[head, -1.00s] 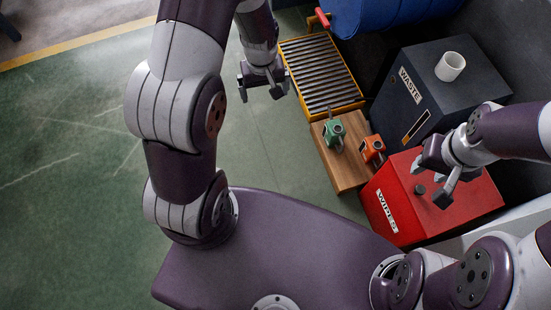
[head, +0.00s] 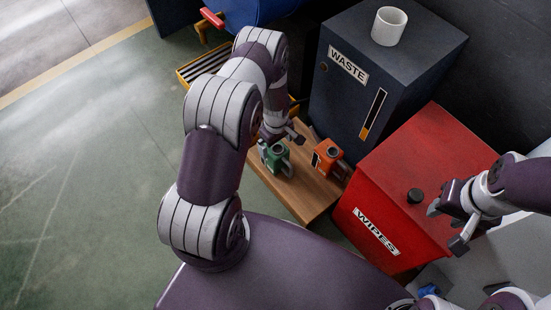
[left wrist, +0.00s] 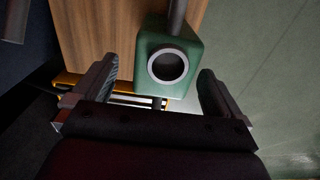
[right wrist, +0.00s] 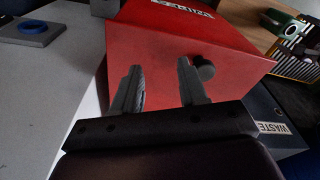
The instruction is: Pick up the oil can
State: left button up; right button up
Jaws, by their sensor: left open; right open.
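A green can (head: 275,160) and an orange can (head: 327,155) stand upright on a wooden-topped stand (head: 305,198). Neither shows a readable label, so I cannot tell which is the oil can. My left gripper (head: 287,136) is open and empty, just behind the green can in the head view. In the left wrist view, the green can (left wrist: 185,45) with its round ring opening lies ahead, partly between the open fingers (left wrist: 158,78); contact is not visible. My right gripper (head: 446,227) is open and empty beside the red WIPES box (head: 400,180); its fingers (right wrist: 160,66) point at that box.
A dark WASTE bin (head: 360,105) with a white cup (head: 389,26) on top stands behind the stand. A yellow-framed slatted rack (head: 205,64) and a blue drum (head: 250,10) are at the back. Green floor (head: 90,170) is open at left.

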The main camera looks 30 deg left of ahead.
pick_arm(q)
jog(key=f+b, duration=0.1)
jog(key=f, duration=0.2)
jog(key=f+b, duration=0.1)
jog(key=shift+s+f+b, duration=0.3)
pick_arm(e)
notch_tip(320, 180, down, 4)
jog(key=shift+r, duration=0.15)
pick_arm(q)
jog(key=shift+r, duration=0.2)
pick_arm(e)
jog(key=shift+r, duration=0.2)
pick_arm(q)
jog(key=c, duration=1.1)
